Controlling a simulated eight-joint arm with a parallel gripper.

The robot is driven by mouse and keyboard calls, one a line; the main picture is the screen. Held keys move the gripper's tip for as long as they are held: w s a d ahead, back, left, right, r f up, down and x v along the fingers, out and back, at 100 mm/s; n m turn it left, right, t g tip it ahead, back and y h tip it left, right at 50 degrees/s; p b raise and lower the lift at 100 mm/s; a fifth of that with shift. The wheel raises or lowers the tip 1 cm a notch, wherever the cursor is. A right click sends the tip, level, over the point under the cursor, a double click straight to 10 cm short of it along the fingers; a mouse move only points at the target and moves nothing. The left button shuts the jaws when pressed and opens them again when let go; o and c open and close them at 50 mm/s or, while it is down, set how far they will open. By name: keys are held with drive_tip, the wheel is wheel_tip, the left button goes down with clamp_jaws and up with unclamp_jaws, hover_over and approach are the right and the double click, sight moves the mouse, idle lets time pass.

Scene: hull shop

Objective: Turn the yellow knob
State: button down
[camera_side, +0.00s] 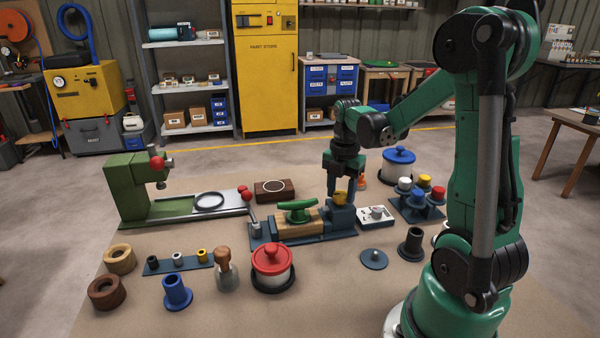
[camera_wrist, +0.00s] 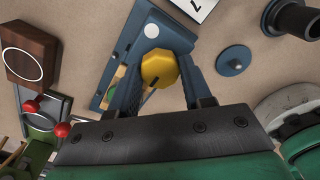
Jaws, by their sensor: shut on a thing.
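In the side view the yellow knob (camera_side: 340,197) shows small and partly covered by the fingers of my gripper (camera_side: 341,192), which points down. The knob is at the blue block (camera_side: 341,216) on the right end of a blue base plate (camera_side: 262,234).
On the same plate lies a wooden block with a green handle (camera_side: 298,208). A red-lidded pot (camera_side: 272,262) stands in front. A white switch box (camera_side: 376,214), a round blue lid (camera_side: 374,258) and a dark flanged tube (camera_side: 412,244) are to the right. A green press (camera_side: 135,185) stands at left.

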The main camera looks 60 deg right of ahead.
drive_tip(key=m, duration=0.9)
drive_tip(key=shift+m, duration=0.3)
drive_tip(key=m, duration=1.4)
drive_tip(key=shift+m, duration=0.3)
drive_tip(key=m, duration=0.5)
drive_tip(key=shift+m, duration=0.4)
